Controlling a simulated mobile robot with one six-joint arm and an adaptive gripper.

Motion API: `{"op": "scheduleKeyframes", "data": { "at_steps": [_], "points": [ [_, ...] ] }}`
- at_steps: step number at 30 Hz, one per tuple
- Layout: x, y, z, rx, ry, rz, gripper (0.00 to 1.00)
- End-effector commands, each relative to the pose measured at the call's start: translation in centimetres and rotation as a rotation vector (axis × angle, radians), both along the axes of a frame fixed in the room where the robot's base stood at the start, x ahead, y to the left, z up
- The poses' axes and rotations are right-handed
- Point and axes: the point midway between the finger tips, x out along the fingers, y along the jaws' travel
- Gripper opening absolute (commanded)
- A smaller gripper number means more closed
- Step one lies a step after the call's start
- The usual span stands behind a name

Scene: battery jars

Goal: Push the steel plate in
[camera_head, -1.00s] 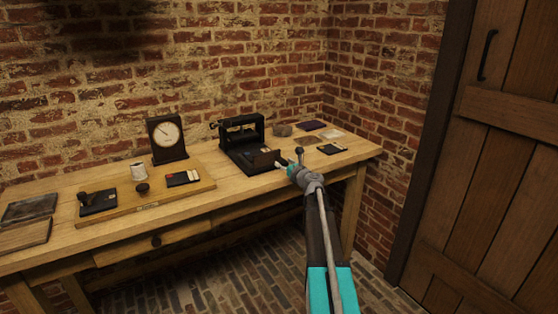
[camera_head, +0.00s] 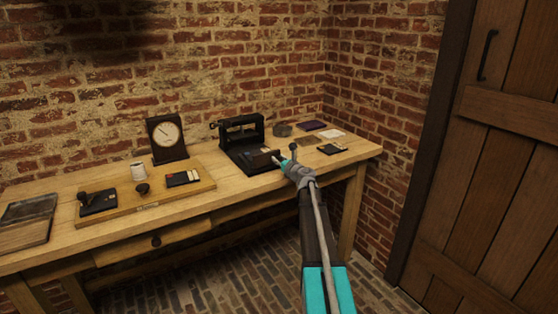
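A black press-like device (camera_head: 241,132) with an upright frame and a flat base stands on the wooden table. A small dark plate-like piece (camera_head: 262,158) sits at the front right of its base. I cannot tell for sure whether this is the steel plate. My gripper (camera_head: 277,161) is at the right side of this piece, with its tip touching it or very close. The fingers are too small in view to tell whether they are open or shut.
Several small flat items lie right of the device. A brick wall stands behind.

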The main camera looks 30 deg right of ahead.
Motion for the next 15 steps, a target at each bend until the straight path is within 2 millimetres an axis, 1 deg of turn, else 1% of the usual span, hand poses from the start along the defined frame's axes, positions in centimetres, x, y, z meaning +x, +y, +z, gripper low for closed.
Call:
{"op": "scheduleKeyframes", "data": {
  "at_steps": [1, 4, 11, 15],
  "points": [
    [0.0, 0.0, 0.0, 0.0, 0.0, 0.0, 0.19],
    [0.0, 0.0, 0.0, 0.0, 0.0, 0.0, 0.01],
    [0.1, 0.0, 0.0, 0.0, 0.0, 0.0, 0.0],
    [1.2, -0.1, 0.0, 0.0, 0.0, 0.0, 0.0]
  ]
}}
